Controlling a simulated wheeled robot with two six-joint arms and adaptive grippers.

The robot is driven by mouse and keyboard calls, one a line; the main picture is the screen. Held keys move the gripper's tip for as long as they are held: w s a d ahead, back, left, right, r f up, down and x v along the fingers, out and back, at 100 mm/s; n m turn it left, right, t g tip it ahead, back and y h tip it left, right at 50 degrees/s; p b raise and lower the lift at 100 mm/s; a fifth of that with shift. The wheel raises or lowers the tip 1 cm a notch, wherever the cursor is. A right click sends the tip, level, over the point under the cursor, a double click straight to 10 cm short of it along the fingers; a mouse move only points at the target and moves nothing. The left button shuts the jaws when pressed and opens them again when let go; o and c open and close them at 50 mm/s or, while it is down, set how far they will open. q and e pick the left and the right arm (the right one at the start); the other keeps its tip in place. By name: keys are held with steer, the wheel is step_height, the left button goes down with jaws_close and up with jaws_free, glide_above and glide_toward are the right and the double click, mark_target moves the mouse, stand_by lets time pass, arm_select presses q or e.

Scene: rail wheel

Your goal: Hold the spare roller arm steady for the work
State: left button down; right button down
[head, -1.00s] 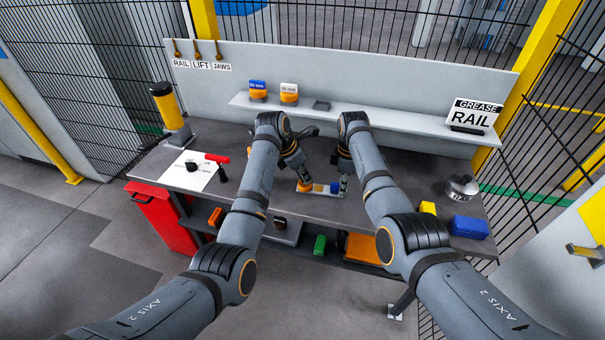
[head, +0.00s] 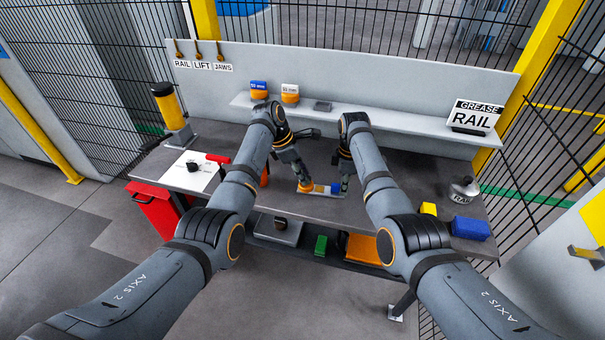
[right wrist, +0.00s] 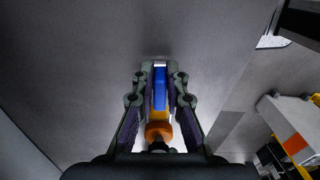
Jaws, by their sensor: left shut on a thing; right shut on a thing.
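The spare roller arm (head: 322,189), with orange, blue and white parts, is low at the front middle of the bench in the head view. My left gripper (head: 304,184) is shut at its orange left end. My right gripper (head: 344,184) is shut at its right end. In the right wrist view the fingers of my right gripper (right wrist: 159,88) lie on both sides of the roller arm's blue and orange body (right wrist: 160,84). The fingertip contacts are too small to tell exactly in the head view.
The grey bench (head: 405,185) holds a white sheet (head: 190,178) at left, a steel weight (head: 463,190) and a blue block (head: 470,228) at right. A shelf (head: 370,120) runs along the back. A red bin (head: 155,208) stands at the left end.

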arm_select(q)
steer(key=shift+d+m+g, duration=0.1)
steer(key=shift+m+g, duration=0.2)
steer(key=shift+m, duration=0.5)
steer(key=c, duration=1)
jaws_free()
steer(key=shift+c, duration=0.2)
steer(key=shift+w, duration=0.1)
steer(key=v, duration=1.2)
